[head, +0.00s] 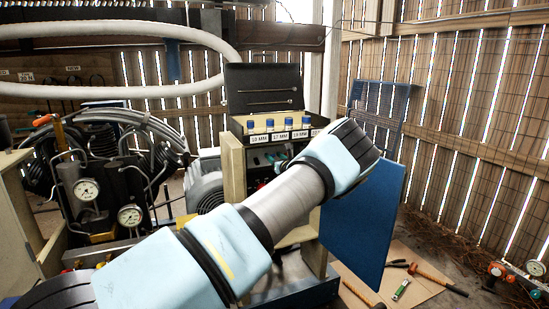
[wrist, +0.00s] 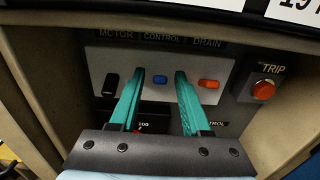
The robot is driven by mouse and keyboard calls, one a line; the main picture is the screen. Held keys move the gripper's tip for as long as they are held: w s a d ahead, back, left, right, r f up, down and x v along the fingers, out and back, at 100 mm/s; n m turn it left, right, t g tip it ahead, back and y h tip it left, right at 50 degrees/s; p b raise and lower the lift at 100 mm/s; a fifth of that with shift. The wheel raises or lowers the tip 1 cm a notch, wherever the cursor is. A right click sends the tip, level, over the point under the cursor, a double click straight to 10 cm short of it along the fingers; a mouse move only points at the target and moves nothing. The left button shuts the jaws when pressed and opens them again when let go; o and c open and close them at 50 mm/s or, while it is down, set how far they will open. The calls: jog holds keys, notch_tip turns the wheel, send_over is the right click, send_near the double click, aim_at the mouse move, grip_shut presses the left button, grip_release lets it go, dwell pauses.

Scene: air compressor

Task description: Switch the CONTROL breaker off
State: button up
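The breaker panel (wrist: 222,66) fills the middle of the wrist view, with the labels MOTOR, CONTROL and DRAIN along its top. A black toggle (wrist: 110,84) is under MOTOR and an orange toggle (wrist: 208,84) is under DRAIN. My gripper (wrist: 160,73) is open, with its two teal fingers apart in front of the panel. In the head view my arm hides most of the panel.
A red TRIP button (wrist: 263,90) is at the panel's right. The panel sits in a box with pale side walls (head: 233,166). A blue door (head: 372,215) stands at the right.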

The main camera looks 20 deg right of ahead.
grip_shut()
